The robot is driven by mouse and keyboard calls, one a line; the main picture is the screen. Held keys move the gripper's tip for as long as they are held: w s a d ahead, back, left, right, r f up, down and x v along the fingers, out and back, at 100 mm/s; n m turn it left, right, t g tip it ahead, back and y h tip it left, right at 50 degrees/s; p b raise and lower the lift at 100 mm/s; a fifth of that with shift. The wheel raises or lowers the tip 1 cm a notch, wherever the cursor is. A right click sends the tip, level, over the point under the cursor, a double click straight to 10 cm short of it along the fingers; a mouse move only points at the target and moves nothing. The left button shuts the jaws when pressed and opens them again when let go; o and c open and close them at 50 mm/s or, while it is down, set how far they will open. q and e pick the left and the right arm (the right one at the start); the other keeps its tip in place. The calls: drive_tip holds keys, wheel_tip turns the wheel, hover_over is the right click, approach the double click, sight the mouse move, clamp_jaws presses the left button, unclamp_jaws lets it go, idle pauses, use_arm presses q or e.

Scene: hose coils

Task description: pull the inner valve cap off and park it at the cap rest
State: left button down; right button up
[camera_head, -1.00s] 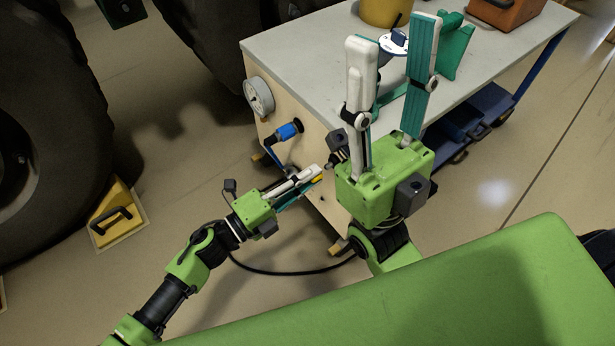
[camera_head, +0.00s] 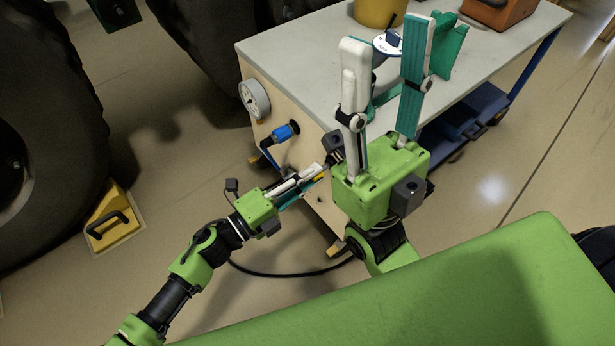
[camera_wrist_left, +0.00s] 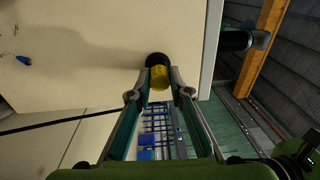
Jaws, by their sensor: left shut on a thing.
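My left gripper (camera_head: 322,171) is at the wooden front of the bench, low down near its right corner. In the left wrist view, its fingertips (camera_wrist_left: 158,82) are shut on a yellow cap (camera_wrist_left: 158,77). A black round fitting (camera_wrist_left: 156,60) sits directly beyond the cap; I cannot tell whether the two touch. In the head view only a bit of the yellow (camera_head: 320,178) shows beside the fingers. My right gripper (camera_head: 385,45) points up, open and empty, in front of the bench top. I cannot make out the cap rest for sure.
The bench top (camera_head: 300,60) carries a white disc with a dark knob (camera_head: 388,42), a yellow container (camera_head: 378,12) and an orange box (camera_head: 495,12). The bench front has a gauge (camera_head: 254,98) and a blue fitting (camera_head: 285,132).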

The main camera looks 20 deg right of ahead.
use_arm(q)
drive_tip(key=shift+x, duration=0.95)
drive_tip(key=c, duration=1.8)
unclamp_jaws()
drive_tip(key=o, duration=0.3)
drive_tip(key=shift+s+a, duration=0.1)
drive_tip(key=shift+a, duration=0.15)
drive_tip(key=shift+v, duration=1.85)
drive_tip(key=shift+a+f+p, duration=0.1)
drive_tip(key=shift+a+p, duration=0.1)
drive_tip(key=shift+p, duration=0.1)
